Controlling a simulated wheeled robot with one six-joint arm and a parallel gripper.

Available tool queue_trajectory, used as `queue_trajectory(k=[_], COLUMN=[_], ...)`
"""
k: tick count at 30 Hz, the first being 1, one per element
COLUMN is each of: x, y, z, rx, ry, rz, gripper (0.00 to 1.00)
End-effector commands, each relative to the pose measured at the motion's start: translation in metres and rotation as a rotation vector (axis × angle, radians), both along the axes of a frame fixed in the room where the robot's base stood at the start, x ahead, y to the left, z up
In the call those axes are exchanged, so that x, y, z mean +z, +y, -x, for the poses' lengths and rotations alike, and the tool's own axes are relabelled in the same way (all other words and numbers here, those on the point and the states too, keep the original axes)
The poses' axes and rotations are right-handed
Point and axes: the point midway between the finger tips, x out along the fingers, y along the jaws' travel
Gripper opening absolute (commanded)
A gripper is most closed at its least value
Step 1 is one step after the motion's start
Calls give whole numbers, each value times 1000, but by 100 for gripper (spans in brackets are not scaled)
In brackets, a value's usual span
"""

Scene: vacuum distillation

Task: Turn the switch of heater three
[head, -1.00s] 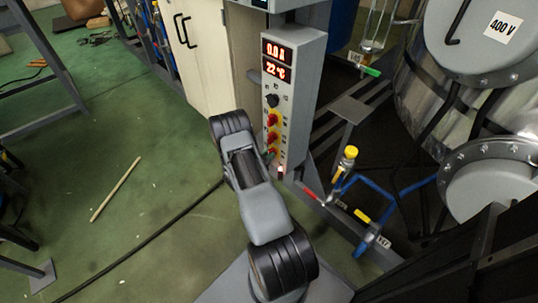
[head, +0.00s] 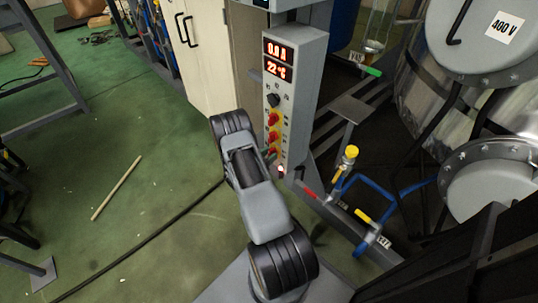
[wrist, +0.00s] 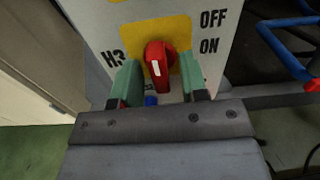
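The switch of heater three is a red knob (wrist: 158,62) on a yellow patch beside the label H3 in the wrist view. Its handle with a white mark points downward, slightly tilted. OFF and ON are printed to its right, ON below OFF. My gripper (wrist: 160,74) is open, with one green finger on each side of the knob. A gap shows on both sides, so the fingers do not seem to touch it. In the head view the control panel (head: 299,105) shows several knobs, and my arm hides most of my gripper.
The panel displays (head: 277,59) read 0.0 A and 22 °C. Blue pipes with a yellow-topped valve (head: 348,157) and a metal vessel (head: 480,45) stand to the right. A cabinet (head: 195,45) is behind left. The green floor at left is mostly clear, with a stick (head: 116,187) on it.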

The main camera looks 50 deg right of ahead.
Motion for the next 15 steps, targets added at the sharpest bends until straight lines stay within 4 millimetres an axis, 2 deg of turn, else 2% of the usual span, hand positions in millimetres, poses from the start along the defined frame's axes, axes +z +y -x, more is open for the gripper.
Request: queue_trajectory(k=[8, 11, 15], x=[1, 2, 2], y=[1, 9, 32], z=[0, -2, -3], rx=[0, 1, 4], ry=[-3, -2, -1], rz=[1, 1, 0], gripper=[42, 42, 42])
